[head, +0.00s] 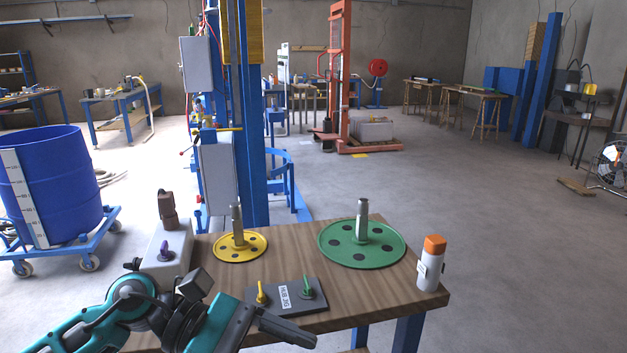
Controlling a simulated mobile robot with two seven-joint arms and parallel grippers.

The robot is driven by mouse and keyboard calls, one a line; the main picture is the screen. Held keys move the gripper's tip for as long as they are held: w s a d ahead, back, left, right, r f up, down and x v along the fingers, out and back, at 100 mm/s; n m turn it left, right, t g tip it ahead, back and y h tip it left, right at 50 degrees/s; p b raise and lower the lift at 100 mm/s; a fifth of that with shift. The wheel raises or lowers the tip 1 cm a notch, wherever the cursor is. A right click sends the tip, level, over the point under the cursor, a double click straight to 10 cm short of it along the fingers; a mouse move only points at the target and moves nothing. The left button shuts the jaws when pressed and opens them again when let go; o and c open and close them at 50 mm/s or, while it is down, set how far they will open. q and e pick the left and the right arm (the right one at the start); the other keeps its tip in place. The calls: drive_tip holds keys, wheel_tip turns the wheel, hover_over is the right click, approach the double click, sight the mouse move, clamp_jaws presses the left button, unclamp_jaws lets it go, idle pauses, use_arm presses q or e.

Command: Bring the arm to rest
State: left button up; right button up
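My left arm, teal and black, comes in from the lower left. Its gripper (285,329) is over the front edge of the wooden table (390,300), close to a dark panel (310,292) with a yellow and a green knob. One dark finger shows, pointing right. The other finger is not clearly seen, so I cannot tell whether it is open or shut. Nothing shows held in it. My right gripper is not in view.
On the table stand a yellow disc (258,246) and a green disc (385,252) with upright shafts, an orange-capped white bottle (431,268) and a grey box (176,246). A blue frame (250,150) rises behind. A blue drum (60,185) stands left.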

use_arm(q)
drive_tip(key=w+d+r+n+t+h, duration=0.15)
drive_tip(key=w+n+t+h, duration=0.25)
drive_tip(key=n+t+h, duration=0.95)
drive_tip(key=w+a+f+n+t+y, duration=0.1)
drive_tip(key=a+f+n+t+y, duration=0.15)
drive_tip(key=n+y, duration=0.55)
drive_tip(key=w+a+f+n+t+y, duration=0.25)
drive_tip(key=n+y, duration=0.25)
drive_tip(key=n, duration=0.7)
drive_tip(key=s+a+f+n+t+y, duration=0.1)
drive_tip(key=a+f+n+y, duration=0.3)
drive_tip(key=n, duration=0.3)
drive_tip(key=s+a+f+n+y, duration=0.1)
drive_tip(key=a+f+n+y, duration=0.1)
drive_tip(key=f+n+y, duration=0.3)
drive_tip(key=s+a+f+n+g+y, duration=0.2)
drive_tip(key=s+f+n, duration=0.3)
drive_tip(key=f+n, duration=0.1)
drive_tip(key=s+a+f+n+g+y, duration=0.1)
drive_tip(key=s+a+f+n+g, duration=0.1)
drive_tip(key=s+f+n, duration=0.3)
wheel_tip(320, 180, down, 4)
drive_tip(key=shift+s+a+r+n+g+y, duration=0.15)
drive_tip(key=shift+a+n+g+y, duration=0.15)
drive_tip(key=shift+g, duration=0.45)
